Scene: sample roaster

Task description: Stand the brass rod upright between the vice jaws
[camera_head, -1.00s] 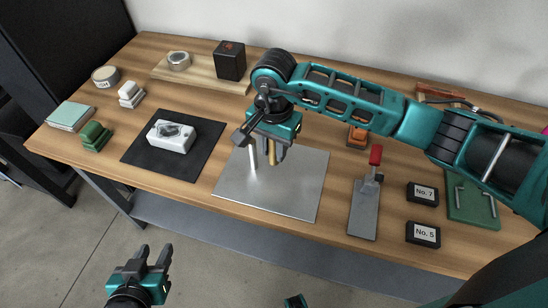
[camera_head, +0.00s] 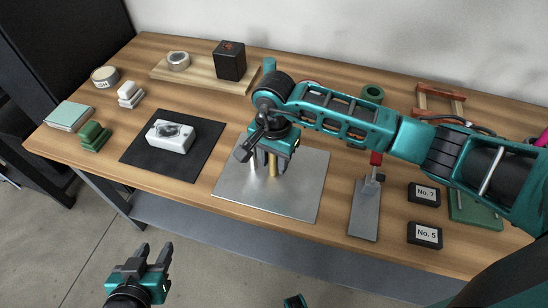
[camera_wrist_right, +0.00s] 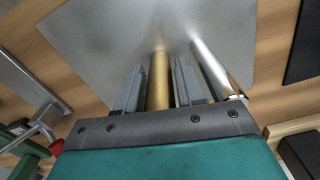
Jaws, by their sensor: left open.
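The brass rod (camera_head: 273,166) is upright between the fingers of my right gripper (camera_head: 266,158), over the grey metal plate (camera_head: 295,205). The wrist view shows the brass rod (camera_wrist_right: 159,78) between the two grey fingers, reaching past their tips. I cannot tell whether its lower end touches the plate. A silver rod (camera_wrist_right: 215,66) stands close beside it, partly hidden by the gripper in the head view. My left gripper (camera_head: 154,252) is open and empty, in front of the bench.
A grey flat tool with a red handle (camera_head: 364,210) and blocks marked No. 7 (camera_head: 424,194) and No. 5 (camera_head: 424,234) lie right of the plate. A black mat (camera_head: 140,152) with a white block (camera_head: 170,136) lies left. A dark box (camera_head: 230,60) stands behind.

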